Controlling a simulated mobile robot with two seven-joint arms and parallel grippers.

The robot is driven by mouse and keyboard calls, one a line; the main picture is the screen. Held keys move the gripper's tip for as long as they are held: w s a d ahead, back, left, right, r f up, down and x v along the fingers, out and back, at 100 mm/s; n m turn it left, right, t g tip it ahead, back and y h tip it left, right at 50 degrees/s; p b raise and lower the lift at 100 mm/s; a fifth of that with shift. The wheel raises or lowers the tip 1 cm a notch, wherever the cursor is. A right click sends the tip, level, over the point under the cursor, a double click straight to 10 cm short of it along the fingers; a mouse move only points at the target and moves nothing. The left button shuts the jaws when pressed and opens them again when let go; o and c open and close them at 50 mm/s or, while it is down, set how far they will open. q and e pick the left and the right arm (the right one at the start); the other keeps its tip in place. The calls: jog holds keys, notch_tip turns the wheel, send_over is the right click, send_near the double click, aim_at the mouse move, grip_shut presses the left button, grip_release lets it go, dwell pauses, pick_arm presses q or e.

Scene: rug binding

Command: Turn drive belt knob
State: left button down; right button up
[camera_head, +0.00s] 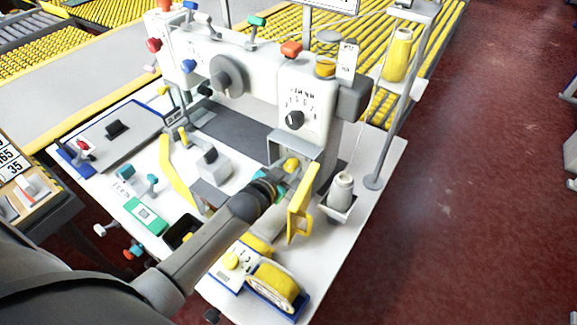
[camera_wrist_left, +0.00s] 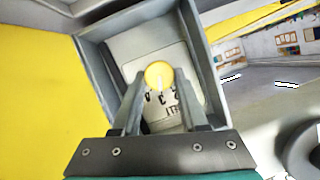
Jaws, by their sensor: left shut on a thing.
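A round yellow knob (camera_wrist_left: 159,75) with a pale pointer line sits inside a grey open-fronted housing (camera_wrist_left: 97,55), above a white dial plate with black lettering (camera_wrist_left: 165,100). In the head view the yellow knob (camera_head: 291,164) shows under the grey bracket of the white sewing machine (camera_head: 310,92). My left gripper (camera_wrist_left: 157,82) reaches into the housing with one finger on each side of the knob, shut on it. In the head view my left gripper (camera_head: 284,170) is partly hidden by its own wrist. My right gripper is not in view.
A yellow tape reel (camera_head: 272,285) lies at the table's front. A large grey knob (camera_head: 228,76) is on the machine's face.

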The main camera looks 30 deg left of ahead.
pick_arm(q)
jog(key=shift+c, duration=2.2)
grip_release()
jog(key=p+v, duration=0.2)
jog(key=v, duration=1.3)
jog(key=shift+p, duration=0.4)
jog(key=shift+s, duration=0.2)
